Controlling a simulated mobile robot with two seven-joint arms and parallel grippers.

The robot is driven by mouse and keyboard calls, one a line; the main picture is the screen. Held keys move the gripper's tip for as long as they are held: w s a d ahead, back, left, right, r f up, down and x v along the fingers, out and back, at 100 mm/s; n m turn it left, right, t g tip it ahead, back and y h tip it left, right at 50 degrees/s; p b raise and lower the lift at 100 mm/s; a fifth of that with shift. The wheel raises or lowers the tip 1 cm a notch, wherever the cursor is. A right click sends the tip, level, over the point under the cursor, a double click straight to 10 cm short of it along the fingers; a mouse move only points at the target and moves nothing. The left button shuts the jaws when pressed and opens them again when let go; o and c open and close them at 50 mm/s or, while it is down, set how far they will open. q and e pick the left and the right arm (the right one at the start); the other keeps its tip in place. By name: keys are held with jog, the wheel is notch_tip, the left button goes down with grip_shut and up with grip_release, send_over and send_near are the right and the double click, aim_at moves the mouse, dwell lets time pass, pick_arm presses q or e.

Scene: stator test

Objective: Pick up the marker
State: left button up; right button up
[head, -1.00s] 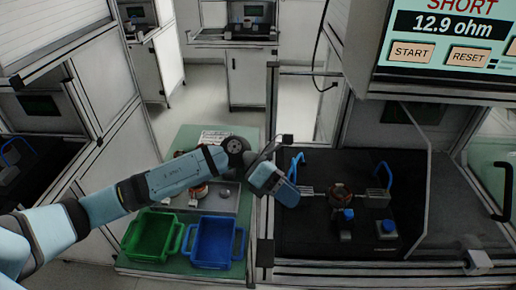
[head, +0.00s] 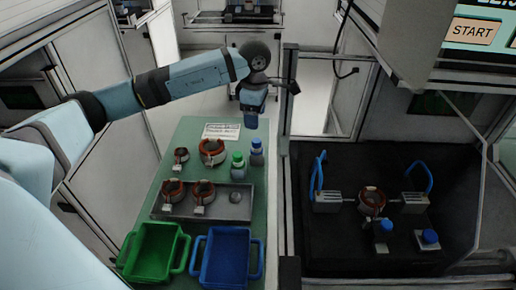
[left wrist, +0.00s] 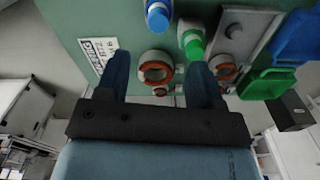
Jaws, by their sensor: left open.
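No pen-shaped marker can be made out. Two small capped containers, which may be the markers, stand on the green table: a green-capped one (head: 238,165) and a blue-capped one (head: 257,153). In the left wrist view the blue cap (left wrist: 158,17) and green cap (left wrist: 193,42) show near the top, beyond the fingers. My left gripper (head: 251,121) is raised above the far right part of the table, beyond the containers. In the left wrist view its fingers (left wrist: 160,72) are apart with nothing held between them. My right gripper is out of view.
Several copper-wound stators (head: 211,152) stand on the table and on a grey tray (head: 236,212). A green bin (head: 153,252) and a blue bin (head: 226,257) are at the near end. A frame post (head: 285,150) separates the table from the black test station (head: 335,237).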

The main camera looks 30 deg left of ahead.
aim_at(257, 140)
pick_arm(q)
jog(key=f, duration=1)
jog(key=shift+w+d+f, duration=0.1)
jog(key=shift+w+f, duration=0.15)
jog(key=shift+f, duration=0.15)
jog(key=shift+c, duration=0.4)
jog(key=c, duration=0.9)
